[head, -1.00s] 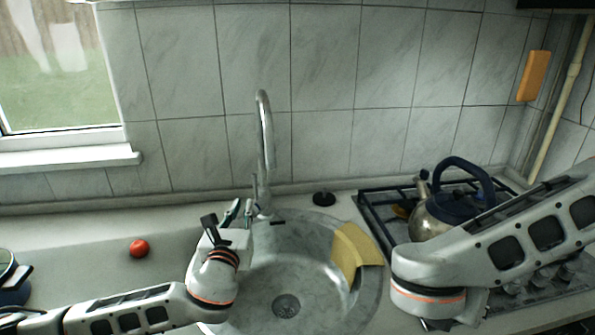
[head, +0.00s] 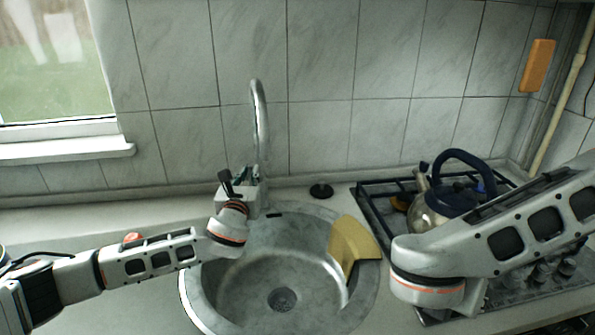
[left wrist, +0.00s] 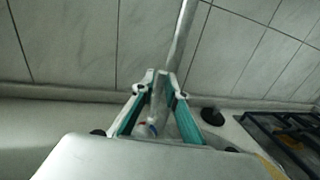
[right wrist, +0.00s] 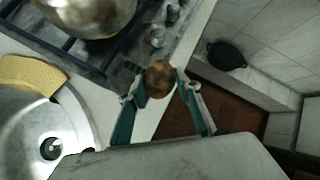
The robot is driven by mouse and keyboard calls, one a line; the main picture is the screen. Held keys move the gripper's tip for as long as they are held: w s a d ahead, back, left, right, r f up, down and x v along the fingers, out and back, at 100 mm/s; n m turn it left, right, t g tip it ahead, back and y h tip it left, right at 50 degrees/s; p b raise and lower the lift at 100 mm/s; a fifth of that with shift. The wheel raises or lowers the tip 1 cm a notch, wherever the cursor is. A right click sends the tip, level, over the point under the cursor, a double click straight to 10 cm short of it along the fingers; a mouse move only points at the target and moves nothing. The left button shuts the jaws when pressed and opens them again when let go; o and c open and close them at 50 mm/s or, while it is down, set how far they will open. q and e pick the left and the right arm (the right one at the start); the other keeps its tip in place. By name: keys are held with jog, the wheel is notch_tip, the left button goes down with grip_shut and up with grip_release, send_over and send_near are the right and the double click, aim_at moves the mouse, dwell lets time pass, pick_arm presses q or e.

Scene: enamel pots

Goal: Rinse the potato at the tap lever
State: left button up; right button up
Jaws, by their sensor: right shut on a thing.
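The potato (right wrist: 160,79) is brown and round, held between the fingertips of my right gripper (right wrist: 159,88) in the right wrist view. The right gripper is hidden in the head view. My left gripper (left wrist: 160,76) has its fingertips drawn together and appears empty, close in front of the tap. The tap (head: 262,125) is a tall chrome spout behind the sink. It also rises behind the left fingers in the left wrist view (left wrist: 182,40). A small red and blue mark (left wrist: 149,129) shows between those fingers. I cannot make out the lever or whether the gripper touches it.
The round grey sink (head: 190,300) has a yellow cloth-like piece (head: 352,243) over its right rim. A kettle (head: 428,214) stands on the hob at right. A black plug (head: 321,191) lies behind the sink. A red tomato-like thing (head: 132,238) is partly behind my left arm.

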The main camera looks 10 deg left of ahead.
pick_arm(q)
jog(key=shift+w, duration=0.45)
jog(key=shift+c, duration=0.3)
grip_shut()
jog(key=shift+s+f+b, duration=0.25)
jog(key=shift+s+b, duration=0.05)
jog(key=shift+b, duration=0.1)
pick_arm(e)
jog(key=shift+f, duration=0.55)
pick_arm(q)
jog(key=shift+s+a+r+n+t+b, duration=0.2)
jog(key=shift+s+n+t+b, duration=0.1)
jog(key=shift+t, duration=0.3)
pick_arm(e)
jog(key=shift+f, duration=0.45)
pick_arm(q)
jog(key=shift+o, duration=0.3)
grip_release()
